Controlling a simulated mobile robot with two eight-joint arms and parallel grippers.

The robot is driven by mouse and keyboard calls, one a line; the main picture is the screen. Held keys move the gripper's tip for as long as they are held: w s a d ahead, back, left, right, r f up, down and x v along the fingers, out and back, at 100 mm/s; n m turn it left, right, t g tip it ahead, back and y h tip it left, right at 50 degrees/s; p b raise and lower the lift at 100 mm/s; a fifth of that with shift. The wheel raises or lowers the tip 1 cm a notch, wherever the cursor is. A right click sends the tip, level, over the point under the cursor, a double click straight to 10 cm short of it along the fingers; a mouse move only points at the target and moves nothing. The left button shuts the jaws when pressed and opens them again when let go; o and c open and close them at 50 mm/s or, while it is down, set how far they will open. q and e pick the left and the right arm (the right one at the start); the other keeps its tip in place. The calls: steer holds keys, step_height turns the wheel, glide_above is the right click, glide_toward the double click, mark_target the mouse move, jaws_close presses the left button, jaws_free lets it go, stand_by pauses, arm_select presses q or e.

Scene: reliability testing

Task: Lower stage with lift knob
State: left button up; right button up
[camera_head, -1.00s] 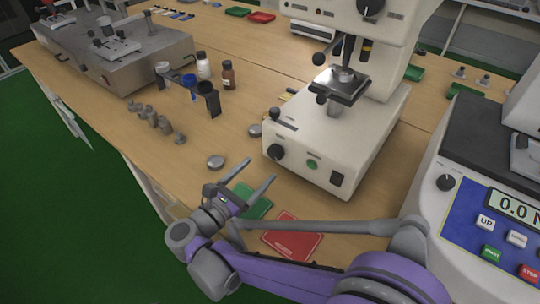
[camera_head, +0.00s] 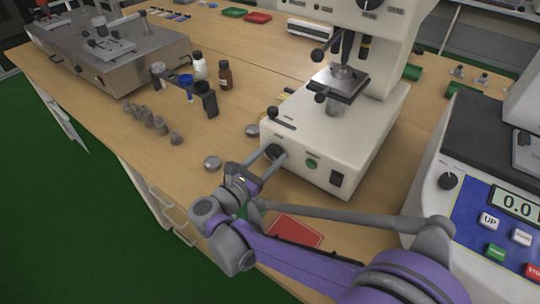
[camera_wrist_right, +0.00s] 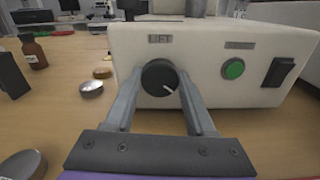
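The lift knob (camera_wrist_right: 160,77), black and round with a white pointer line, is on the front of the white tester base under a "LIFT" label. It also shows in the head view (camera_head: 276,152), partly behind my fingers. My right gripper (camera_wrist_right: 160,80) has its two grey fingers apart, one on each side of the knob, tips close to its edges. Firm contact cannot be made out. The small dark stage (camera_head: 351,84) sits on a post above the base, below the tester's head. My left gripper is not in view.
A green button (camera_wrist_right: 233,69) and a black rocker switch (camera_wrist_right: 278,72) are right of the knob. A red card (camera_head: 296,231) lies under my right arm. Small metal discs (camera_head: 212,163) and bottles (camera_head: 225,75) stand to the left. A blue-panelled machine (camera_head: 490,235) is at right.

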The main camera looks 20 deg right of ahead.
jaws_close()
